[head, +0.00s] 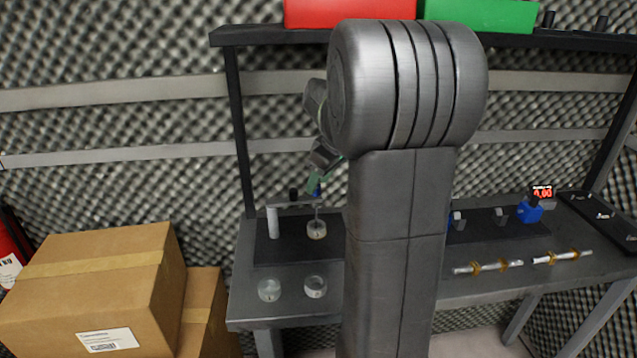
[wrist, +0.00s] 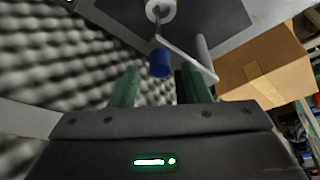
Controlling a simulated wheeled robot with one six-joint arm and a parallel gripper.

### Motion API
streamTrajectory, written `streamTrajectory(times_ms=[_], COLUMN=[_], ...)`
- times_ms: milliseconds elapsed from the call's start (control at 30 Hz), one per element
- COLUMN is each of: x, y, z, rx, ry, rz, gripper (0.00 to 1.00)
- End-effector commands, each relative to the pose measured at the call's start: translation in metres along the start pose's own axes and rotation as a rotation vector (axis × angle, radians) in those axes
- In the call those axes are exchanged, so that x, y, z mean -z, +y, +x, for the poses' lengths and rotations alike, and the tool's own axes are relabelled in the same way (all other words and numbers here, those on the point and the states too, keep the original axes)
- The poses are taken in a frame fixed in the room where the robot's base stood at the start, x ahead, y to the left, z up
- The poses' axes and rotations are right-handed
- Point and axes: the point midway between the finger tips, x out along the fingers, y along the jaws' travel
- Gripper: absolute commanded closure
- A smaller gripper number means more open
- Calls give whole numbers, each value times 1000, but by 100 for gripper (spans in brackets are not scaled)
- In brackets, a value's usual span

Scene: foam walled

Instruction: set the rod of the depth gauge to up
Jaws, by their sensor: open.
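The depth gauge stands on a dark mat at the left of the bench. Its grey post (head: 273,222) carries a crossbar, and its thin rod (head: 317,214) hangs upright over a small round piece (head: 316,230). A blue knob (wrist: 160,63) tops the rod. My gripper (head: 318,183) is at the knob in the head view, its green fingers partly hiding it. In the wrist view my gripper (wrist: 159,72) is open, with the knob between the fingertips in line of sight. I cannot tell whether either finger touches it.
Two clear round dishes (head: 269,289) (head: 315,286) sit in front of the mat. A cardboard box (head: 92,280) stands left of the bench. An upper shelf (head: 260,36) holds red and green boxes. My arm hides the bench's middle.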

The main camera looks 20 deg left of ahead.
Motion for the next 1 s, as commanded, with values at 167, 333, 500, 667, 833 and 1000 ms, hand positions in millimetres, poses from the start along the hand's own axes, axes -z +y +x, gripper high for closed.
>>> streamTrajectory(times_ms=[167, 333, 500, 667, 833, 1000], x=[0, 0, 0, 0, 0, 5], y=[0, 0, 0, 0, 0, 0], z=[14, 15, 15, 15, 14, 2], rx=[0, -1, -1, -1, -1, -2], ry=[0, 1, 1, 1, 1, 1], rz=[0, 0, 1, 1, 1, 1], gripper=[57, 57, 71, 100, 100, 100])
